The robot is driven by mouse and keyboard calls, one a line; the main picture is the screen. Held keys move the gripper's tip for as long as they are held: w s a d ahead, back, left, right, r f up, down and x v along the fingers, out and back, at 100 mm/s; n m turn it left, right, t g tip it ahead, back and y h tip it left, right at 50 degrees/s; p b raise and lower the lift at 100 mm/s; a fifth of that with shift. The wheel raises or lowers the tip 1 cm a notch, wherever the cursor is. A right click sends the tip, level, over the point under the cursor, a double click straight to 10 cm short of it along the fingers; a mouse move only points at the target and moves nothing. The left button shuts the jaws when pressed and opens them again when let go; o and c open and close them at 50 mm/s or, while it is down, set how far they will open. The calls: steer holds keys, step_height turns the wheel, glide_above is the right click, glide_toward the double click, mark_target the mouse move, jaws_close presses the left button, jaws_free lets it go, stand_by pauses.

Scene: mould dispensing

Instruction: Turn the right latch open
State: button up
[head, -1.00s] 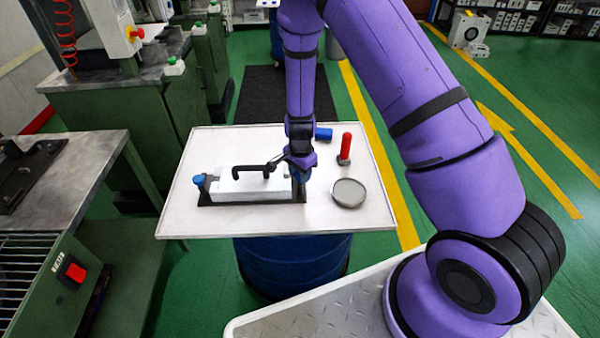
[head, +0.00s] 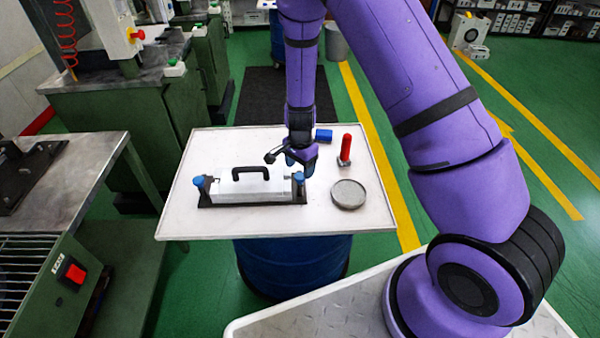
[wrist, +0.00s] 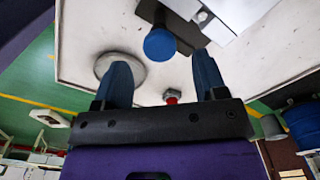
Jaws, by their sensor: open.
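The mould (head: 240,190) is a pale block with a black handle on top, set on a black base on the white table. The right latch has a blue knob (head: 298,178) at the mould's right end; the left latch has a similar blue knob (head: 199,181). My gripper (head: 300,168) is open and empty, above and just behind the right latch, apart from it. In the wrist view, the right latch's blue knob (wrist: 160,44) shows beyond the two blue fingertips (wrist: 165,80), roughly between them and clear of both.
A round grey dish (head: 348,194) lies right of the mould. A red-handled tool (head: 345,148) stands behind the dish, and a blue object (head: 323,135) lies near the back edge. The white table (head: 175,222) has clear space at its front.

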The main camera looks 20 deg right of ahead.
step_height(320, 180, up, 7)
steer(key=shift+r, duration=0.15)
stand_by(0.5)
step_height(320, 180, up, 15)
steer(key=n+t+y, duration=0.1)
steer(key=n, duration=0.2)
glide_above(300, 175)
steer(key=s, duration=0.4)
steer(key=s+d+r+n+t, duration=0.1)
steer(key=s+d+r+n, duration=0.15)
steer(key=s+r, duration=0.45)
steer(key=s+d+r+n+t, duration=0.1)
steer(key=s+d+r+n, duration=0.1)
steer(key=s+r, duration=0.5)
steer(key=s+d+r+n+t+h, duration=0.1)
steer(key=s+r+n, duration=0.4)
steer(key=s, duration=0.6)
step_height(300, 175, up, 2)
steer(key=shift+s+d+r+t, duration=0.1)
steer(key=shift+s+d+t, duration=0.2)
steer(key=shift+d+t, duration=0.25)
